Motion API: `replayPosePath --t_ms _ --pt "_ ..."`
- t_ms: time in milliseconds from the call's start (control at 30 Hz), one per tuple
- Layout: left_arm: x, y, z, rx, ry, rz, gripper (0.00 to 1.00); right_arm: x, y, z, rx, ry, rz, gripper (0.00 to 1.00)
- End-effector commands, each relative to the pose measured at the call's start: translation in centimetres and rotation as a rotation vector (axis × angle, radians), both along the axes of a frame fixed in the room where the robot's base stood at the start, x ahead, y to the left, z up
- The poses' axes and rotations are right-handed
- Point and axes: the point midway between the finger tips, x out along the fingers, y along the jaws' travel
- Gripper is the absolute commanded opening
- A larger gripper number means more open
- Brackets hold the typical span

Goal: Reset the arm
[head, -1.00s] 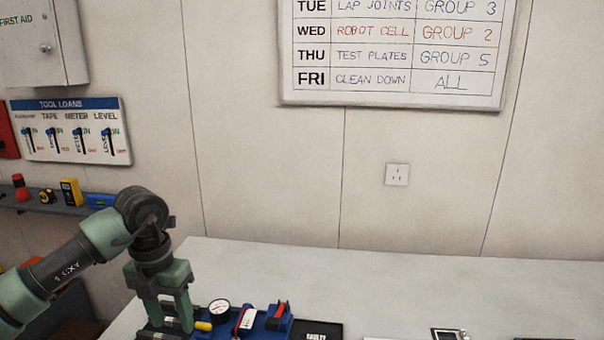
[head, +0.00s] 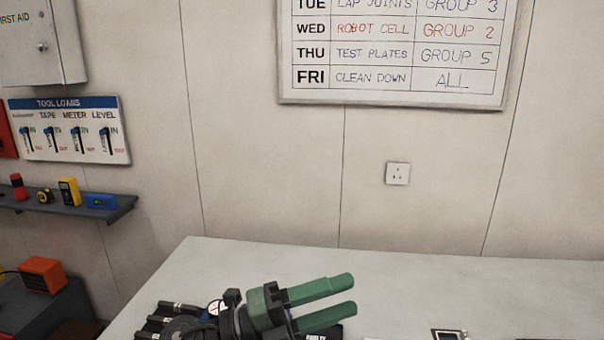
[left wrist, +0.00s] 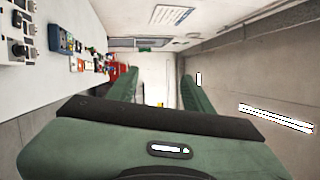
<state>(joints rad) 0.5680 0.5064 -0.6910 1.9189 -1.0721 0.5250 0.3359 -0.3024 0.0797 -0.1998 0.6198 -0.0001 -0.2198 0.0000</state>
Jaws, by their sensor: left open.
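My left gripper (head: 348,295) is low over the worktable in the head view, its two green fingers apart and pointing right. Nothing is between them. In the left wrist view the same open fingers (left wrist: 160,78) point out into the room, with empty air and a far wall between them. My left arm's wrist covers most of the blue unit and gauge on the table. My right gripper is in neither view.
The pale worktable (head: 420,285) is largely bare behind the gripper. Black racks (head: 165,318) stand at its left edge. A dark tray (head: 326,334) lies just below the fingers. A shelf (head: 75,207) with small tools and an orange box (head: 43,274) are at left.

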Motion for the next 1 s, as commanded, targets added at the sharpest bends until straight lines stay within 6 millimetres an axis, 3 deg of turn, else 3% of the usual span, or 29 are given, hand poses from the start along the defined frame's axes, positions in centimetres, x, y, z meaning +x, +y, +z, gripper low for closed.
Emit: replayPosePath --t_ms 100,167,233,333,433,567,700,800,1000 --pt "2.1 3.1 2.2 -0.299 0.188 0.201 0.51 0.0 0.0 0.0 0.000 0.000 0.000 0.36" --pt "3.6 5.6 2.1 -0.425 0.296 0.320 0.51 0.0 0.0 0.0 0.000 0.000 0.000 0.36" --pt "5.1 9.0 0.7 -0.551 0.439 0.468 0.51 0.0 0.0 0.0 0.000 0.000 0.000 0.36" --pt "6.3 14.1 -3.5 -0.686 0.668 0.689 0.51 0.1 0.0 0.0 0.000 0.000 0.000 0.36" --pt "5.6 18.7 -9.7 -0.764 0.914 0.909 0.51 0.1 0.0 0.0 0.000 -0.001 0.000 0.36" --pt "1.9 22.8 -18.0 -0.785 1.222 1.158 0.51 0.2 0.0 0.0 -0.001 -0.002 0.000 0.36" --pt "-4.3 25.1 -25.3 -0.735 1.522 1.368 0.51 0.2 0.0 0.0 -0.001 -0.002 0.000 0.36" --pt "-8.6 25.7 -28.6 -0.681 1.686 1.470 0.51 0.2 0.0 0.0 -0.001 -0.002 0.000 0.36" --pt "-15.9 26.0 -32.4 -0.563 1.935 1.601 0.51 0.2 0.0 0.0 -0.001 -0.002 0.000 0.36"
